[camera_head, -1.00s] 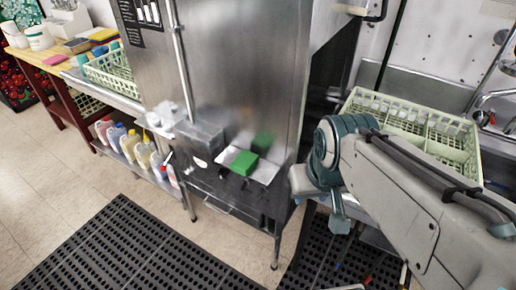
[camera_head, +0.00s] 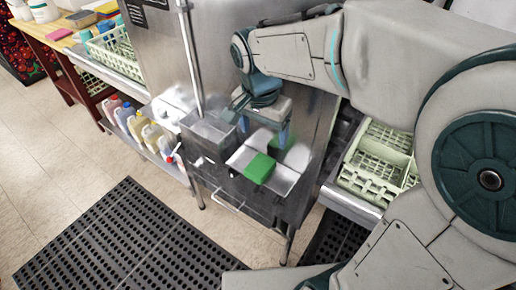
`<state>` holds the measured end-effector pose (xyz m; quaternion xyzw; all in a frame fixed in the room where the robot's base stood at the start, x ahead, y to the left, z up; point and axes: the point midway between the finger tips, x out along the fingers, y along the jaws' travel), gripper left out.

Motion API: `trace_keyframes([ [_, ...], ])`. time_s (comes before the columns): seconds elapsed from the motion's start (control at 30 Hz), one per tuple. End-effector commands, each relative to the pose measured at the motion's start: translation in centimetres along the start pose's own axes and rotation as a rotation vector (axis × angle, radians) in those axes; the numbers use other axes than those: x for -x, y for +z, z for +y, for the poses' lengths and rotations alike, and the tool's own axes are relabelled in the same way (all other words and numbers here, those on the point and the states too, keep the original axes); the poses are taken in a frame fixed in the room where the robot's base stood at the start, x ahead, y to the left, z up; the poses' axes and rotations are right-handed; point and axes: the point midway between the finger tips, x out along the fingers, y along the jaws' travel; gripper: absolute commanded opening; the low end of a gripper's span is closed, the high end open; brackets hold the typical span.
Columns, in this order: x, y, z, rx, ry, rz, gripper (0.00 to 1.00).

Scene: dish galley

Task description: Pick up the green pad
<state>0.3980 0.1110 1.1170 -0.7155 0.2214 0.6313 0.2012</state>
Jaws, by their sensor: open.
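The green pad (camera_head: 259,169) lies on a small metal shelf (camera_head: 289,182) fixed to the front of the steel dish machine. My gripper (camera_head: 262,127) is just behind and above the pad, close to the machine's front. Its fingers are spread, one to the left and one to the right, and nothing shows between them. It looks apart from the pad, though the exact gap is hard to tell from this angle.
A metal box (camera_head: 209,130) sits left of the shelf. A green dish rack (camera_head: 377,165) stands on the counter at right. Several bottles (camera_head: 143,130) stand on a low shelf at left. Black perforated mat (camera_head: 130,245) covers the floor in front.

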Motion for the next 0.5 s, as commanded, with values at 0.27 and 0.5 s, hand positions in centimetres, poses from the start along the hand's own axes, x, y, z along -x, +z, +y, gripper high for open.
trace_keyframes([
  [0.27,-2.6,0.4,-1.6,-0.056,0.022,-0.005,0.78],
  [0.5,-7.2,0.4,-1.5,-0.054,0.020,-0.004,0.78],
])
